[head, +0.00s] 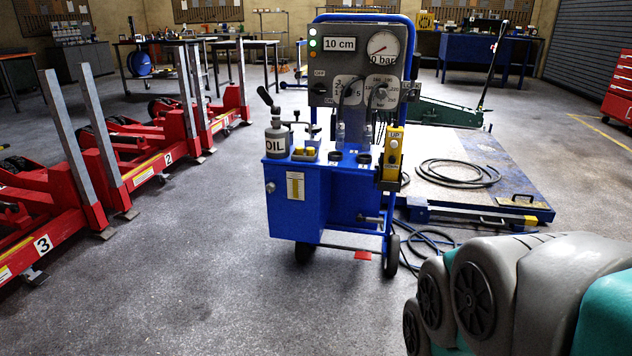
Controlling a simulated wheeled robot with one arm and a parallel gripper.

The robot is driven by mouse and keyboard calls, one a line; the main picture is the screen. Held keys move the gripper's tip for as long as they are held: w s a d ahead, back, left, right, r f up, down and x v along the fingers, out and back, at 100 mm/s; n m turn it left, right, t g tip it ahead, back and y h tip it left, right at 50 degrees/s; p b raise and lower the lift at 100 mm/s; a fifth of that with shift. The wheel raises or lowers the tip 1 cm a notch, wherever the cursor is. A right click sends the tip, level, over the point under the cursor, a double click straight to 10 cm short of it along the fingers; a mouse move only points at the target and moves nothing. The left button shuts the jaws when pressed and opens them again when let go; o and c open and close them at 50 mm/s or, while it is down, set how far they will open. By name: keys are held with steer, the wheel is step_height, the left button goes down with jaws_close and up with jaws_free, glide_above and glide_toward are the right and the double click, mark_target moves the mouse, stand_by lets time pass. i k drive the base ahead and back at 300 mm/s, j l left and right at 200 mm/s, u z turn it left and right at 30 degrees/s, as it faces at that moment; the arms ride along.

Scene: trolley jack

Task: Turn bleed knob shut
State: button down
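A blue wheeled hydraulic unit (325,205) stands upright in the middle of the head view. Its grey upper panel (330,62) carries a "10 cm" display, a round gauge (383,46), a dark switch marked OFF (319,88), and two dials (345,88). A small round grey knob (270,187) sits on the left of the tank, and a dark fitting (370,218) sticks out low on the right. No part is legibly labelled as the bleed knob, so I cannot tell which one it is or its position. My gripper is not in view; only my arm links show at lower right.
A yellow UP pendant (392,158) hangs on the unit's right side. An oil can (277,140) stands on its top. A blue platform (480,172) with coiled hose lies behind right. Hoses (425,242) lie on the floor. Red numbered lifts (150,165) stand left.

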mark_target(270, 187)
steer(key=j+u, duration=0.4)
steer(key=i+j+u, duration=0.15)
steer(key=j+u, duration=0.2)
steer(key=i+j+u, duration=0.1)
steer(key=j+u, duration=0.15)
steer(key=u, duration=0.15)
